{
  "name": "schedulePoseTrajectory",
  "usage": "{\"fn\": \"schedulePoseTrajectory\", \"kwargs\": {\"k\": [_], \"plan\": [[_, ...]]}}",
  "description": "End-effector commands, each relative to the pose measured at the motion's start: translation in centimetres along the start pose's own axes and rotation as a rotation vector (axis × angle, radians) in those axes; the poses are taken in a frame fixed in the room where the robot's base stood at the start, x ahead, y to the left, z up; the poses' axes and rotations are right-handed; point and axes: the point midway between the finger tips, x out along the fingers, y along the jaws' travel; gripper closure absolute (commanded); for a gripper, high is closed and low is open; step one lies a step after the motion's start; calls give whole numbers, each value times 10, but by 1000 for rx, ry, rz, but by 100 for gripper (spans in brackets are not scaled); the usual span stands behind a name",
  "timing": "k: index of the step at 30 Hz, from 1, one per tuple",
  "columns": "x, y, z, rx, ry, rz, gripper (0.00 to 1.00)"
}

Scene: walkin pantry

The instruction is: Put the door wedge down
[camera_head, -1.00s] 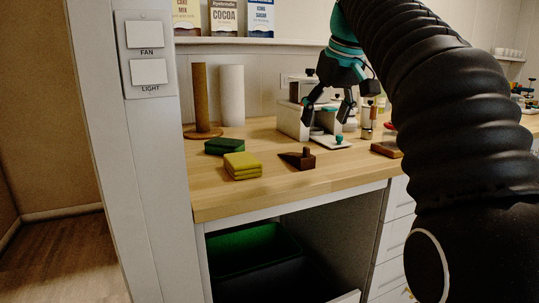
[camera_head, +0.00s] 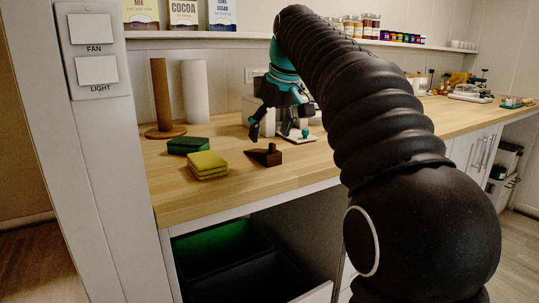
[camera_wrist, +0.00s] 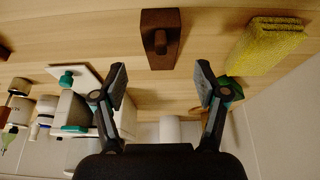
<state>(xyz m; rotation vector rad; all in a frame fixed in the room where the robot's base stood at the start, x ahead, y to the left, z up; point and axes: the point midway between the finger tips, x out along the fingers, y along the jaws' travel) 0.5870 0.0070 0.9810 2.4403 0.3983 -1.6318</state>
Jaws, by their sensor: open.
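The door wedge (camera_head: 265,155) is a dark brown wedge with a small knob on top. It rests on the wooden counter, to the right of the yellow sponges. In the wrist view the wedge (camera_wrist: 160,40) lies ahead of the fingertips, between their lines and apart from them. My gripper (camera_head: 271,130) is open and empty, above and behind the wedge in the head view. Its two spread fingers also show in the wrist view (camera_wrist: 160,85).
Yellow sponges (camera_head: 207,164) and a green sponge (camera_head: 188,145) lie left of the wedge. A paper roll (camera_head: 195,92) and a brown upright holder (camera_head: 161,95) stand behind. A white appliance (camera_wrist: 72,108) is close to my gripper. The counter front (camera_head: 215,198) is clear.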

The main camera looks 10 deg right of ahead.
Motion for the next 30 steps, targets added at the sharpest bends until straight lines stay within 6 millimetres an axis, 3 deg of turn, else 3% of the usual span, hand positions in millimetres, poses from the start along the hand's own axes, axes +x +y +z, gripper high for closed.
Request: {"fn": "schedulePoseTrajectory", "kwargs": {"k": [5,14,23,26,30], "plan": [[11,0,0,1,-2,0,27],[49,0,0,3,-1,1,27],[54,0,0,3,0,2,27],[54,0,0,3,0,2,47],[54,0,0,3,0,2,82]]}}
